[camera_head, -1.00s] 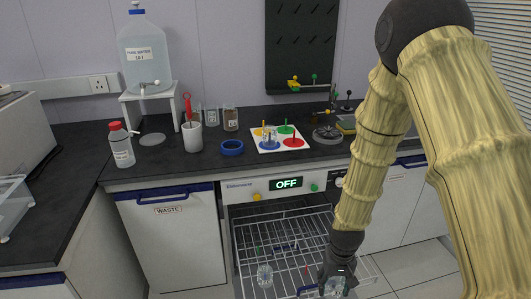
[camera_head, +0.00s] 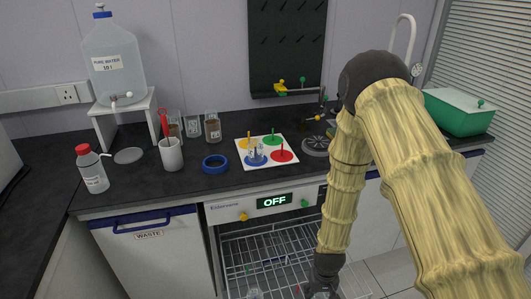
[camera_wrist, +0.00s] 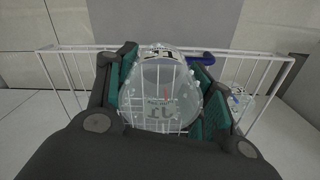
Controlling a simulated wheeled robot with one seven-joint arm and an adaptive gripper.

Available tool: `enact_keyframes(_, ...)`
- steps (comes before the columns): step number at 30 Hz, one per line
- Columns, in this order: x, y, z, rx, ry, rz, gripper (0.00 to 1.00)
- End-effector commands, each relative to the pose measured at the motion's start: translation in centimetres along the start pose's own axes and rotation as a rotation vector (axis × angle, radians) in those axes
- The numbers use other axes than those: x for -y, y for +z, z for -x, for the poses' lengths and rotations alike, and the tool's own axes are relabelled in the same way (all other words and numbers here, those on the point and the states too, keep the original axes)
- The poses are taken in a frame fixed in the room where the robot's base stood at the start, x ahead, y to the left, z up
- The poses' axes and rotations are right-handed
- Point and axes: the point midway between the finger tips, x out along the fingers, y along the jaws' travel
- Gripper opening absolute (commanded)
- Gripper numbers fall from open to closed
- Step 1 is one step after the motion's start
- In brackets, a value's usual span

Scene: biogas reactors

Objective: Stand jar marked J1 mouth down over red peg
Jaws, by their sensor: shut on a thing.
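My gripper (camera_wrist: 160,92) is shut on a clear glass jar (camera_wrist: 147,80) with a dark J1 marking, which reads upside down in the wrist view. The jar sits between the green-padded fingers, above the white wire rack (camera_wrist: 72,62). In the head view my gripper (camera_head: 321,290) is low at the open rack (camera_head: 232,251), cut by the bottom edge, and the held jar is hidden.
Another clear jar (camera_wrist: 238,102) stands at the rack's right side in the wrist view. In the head view, a jar top (camera_head: 254,293) shows in the rack. The counter holds a colour-spot board (camera_head: 245,145), blue ring (camera_head: 215,164), pot (camera_head: 171,155) and green box (camera_head: 459,112).

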Motion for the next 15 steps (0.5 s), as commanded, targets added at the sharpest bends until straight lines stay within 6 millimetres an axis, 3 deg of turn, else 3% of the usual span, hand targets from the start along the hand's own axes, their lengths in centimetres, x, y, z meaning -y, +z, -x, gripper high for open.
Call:
enact_keyframes(8,-0.2,0.8,-0.9,-0.001,0.003,-0.003,0.26)
enact_keyframes(15,-0.3,-0.7,3.0,-0.004,0.001,-0.004,0.26)
